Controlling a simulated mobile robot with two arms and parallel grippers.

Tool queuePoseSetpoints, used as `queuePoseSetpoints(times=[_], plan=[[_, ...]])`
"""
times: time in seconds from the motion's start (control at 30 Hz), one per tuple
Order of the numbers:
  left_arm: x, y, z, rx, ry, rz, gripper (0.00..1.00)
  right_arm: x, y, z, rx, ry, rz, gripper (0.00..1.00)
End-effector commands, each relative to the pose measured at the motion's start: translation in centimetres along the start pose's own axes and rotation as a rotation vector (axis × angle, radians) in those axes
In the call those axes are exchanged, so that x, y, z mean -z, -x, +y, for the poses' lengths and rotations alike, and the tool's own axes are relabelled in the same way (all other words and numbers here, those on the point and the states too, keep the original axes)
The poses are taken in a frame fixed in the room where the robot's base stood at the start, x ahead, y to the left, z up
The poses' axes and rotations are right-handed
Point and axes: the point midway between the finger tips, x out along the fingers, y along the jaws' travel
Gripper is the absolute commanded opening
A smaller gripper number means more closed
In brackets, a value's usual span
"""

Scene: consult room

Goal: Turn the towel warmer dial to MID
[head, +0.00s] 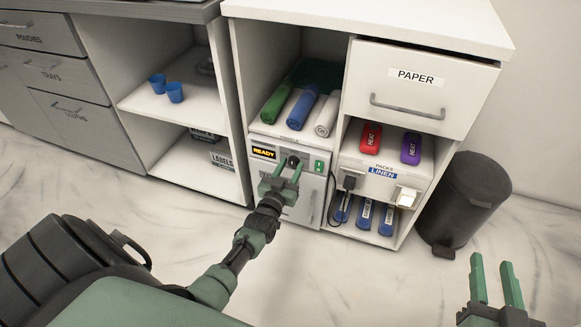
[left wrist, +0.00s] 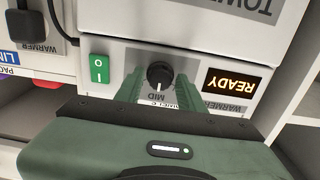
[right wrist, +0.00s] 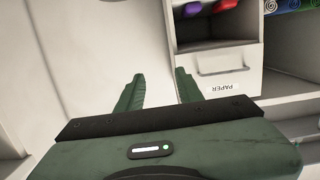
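The towel warmer (head: 312,204) stands in the lower left bay of the white cabinet, with a lit READY display (head: 263,152). Its black dial (left wrist: 160,74) shows in the left wrist view, which is upside down. A pale mark on the dial faces the MID lettering (left wrist: 158,96). My left gripper (left wrist: 159,84) is open, its fingers on either side of the dial; contact cannot be told. In the head view the left gripper (head: 283,175) is in front of the warmer's panel. My right gripper (head: 492,262) is open and empty, over the floor at lower right.
A green switch (left wrist: 99,69) sits beside the dial. Rolled towels (head: 300,110) lie above the warmer. A PAPER drawer (head: 408,90), heat packs (head: 371,136) and a plugged-in cord (head: 349,181) are to the right. A black bin (head: 467,200) stands beside the cabinet. The floor in front is clear.

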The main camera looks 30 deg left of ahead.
Motion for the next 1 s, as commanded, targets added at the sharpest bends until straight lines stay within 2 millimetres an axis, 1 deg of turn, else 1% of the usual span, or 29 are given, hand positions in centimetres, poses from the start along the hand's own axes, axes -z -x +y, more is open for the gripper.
queuePoseSetpoints(times=[0.37,0.47,0.57,0.7,0.8,0.9,1.0], plan=[[0.0,0.3,0.0,0.0,0.0,0.0,0.41,0.0,0.0,0.0,0.0,0.0,-0.005,0.36],[0.1,1.0,0.0,0.0,0.0,0.0,0.41,-1.3,0.3,0.1,-0.002,0.001,-0.076,0.36],[0.1,2.2,0.0,0.0,0.0,-0.002,0.41,-3.0,0.8,0.4,-0.008,0.002,-0.171,0.36],[0.1,4.2,0.0,0.0,-0.001,-0.002,0.41,-5.9,2.1,0.8,-0.017,0.002,-0.325,0.36],[0.1,5.5,0.0,0.0,0.0,-0.002,0.41,-7.7,3.1,1.1,-0.024,0.001,-0.423,0.36],[0.1,6.6,0.0,0.0,0.0,-0.002,0.41,-9.0,4.1,1.3,-0.029,0.0,-0.5,0.36],[0.0,7.3,0.0,0.0,0.001,-0.001,0.41,-9.9,4.8,1.4,-0.032,0.0,-0.552,0.36]])
